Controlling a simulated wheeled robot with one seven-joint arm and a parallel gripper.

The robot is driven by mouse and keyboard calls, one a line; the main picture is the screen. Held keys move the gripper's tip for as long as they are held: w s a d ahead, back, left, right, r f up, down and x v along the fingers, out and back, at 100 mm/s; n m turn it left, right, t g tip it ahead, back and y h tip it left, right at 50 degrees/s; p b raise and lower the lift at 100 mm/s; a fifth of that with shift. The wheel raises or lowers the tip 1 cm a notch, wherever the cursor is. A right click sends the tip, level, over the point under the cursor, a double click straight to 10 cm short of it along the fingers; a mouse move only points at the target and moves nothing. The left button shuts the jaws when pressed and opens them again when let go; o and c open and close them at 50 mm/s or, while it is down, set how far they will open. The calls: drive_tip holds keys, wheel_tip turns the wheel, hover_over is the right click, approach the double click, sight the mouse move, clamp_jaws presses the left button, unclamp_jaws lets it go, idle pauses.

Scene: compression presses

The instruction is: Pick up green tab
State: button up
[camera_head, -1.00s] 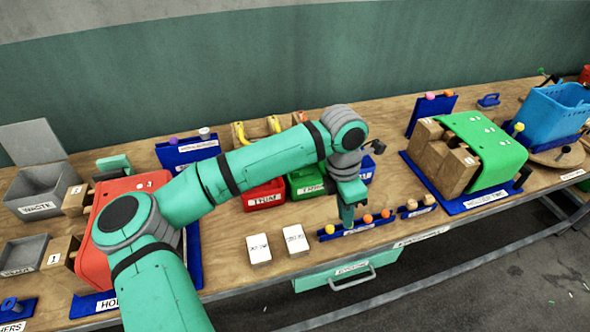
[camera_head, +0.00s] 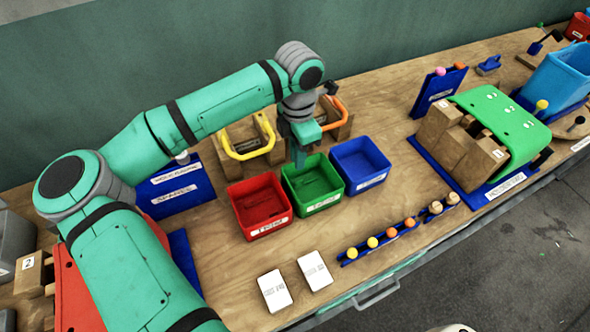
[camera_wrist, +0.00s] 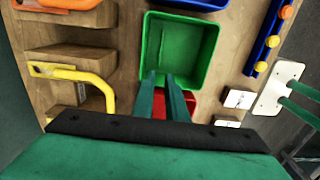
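My gripper (camera_head: 299,158) points down over the back edge of the green bin (camera_head: 316,192). In the wrist view my gripper's two green fingers (camera_wrist: 160,78) are a little apart, with nothing visible between them. Their tips show against the near end of the green bin (camera_wrist: 207,58). I cannot make out a separate green tab; anything green inside the green bin blends with its walls and floor.
A red bin (camera_head: 260,207) and a blue bin (camera_head: 360,166) flank the green one. Yellow-handled (camera_head: 250,152) and orange-handled (camera_head: 338,112) wooden blocks stand behind. A blue rack of knobs (camera_head: 380,240) and two white cards (camera_head: 274,291) lie in front.

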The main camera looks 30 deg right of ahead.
drive_tip(key=f, duration=0.6)
drive_tip(key=shift+w+d, duration=0.1)
drive_tip(key=shift+w, duration=0.25)
drive_tip(key=f, duration=0.4)
drive_tip(key=shift+s+d+f, duration=0.3)
drive_tip(key=shift+d+f, duration=0.05)
drive_tip(key=shift+f, duration=0.05)
drive_tip(key=shift+c, duration=0.2)
clamp_jaws()
drive_tip(key=shift+w, duration=0.1)
drive_tip(key=shift+a+r, duration=0.1)
drive_tip(key=shift+r, duration=0.05)
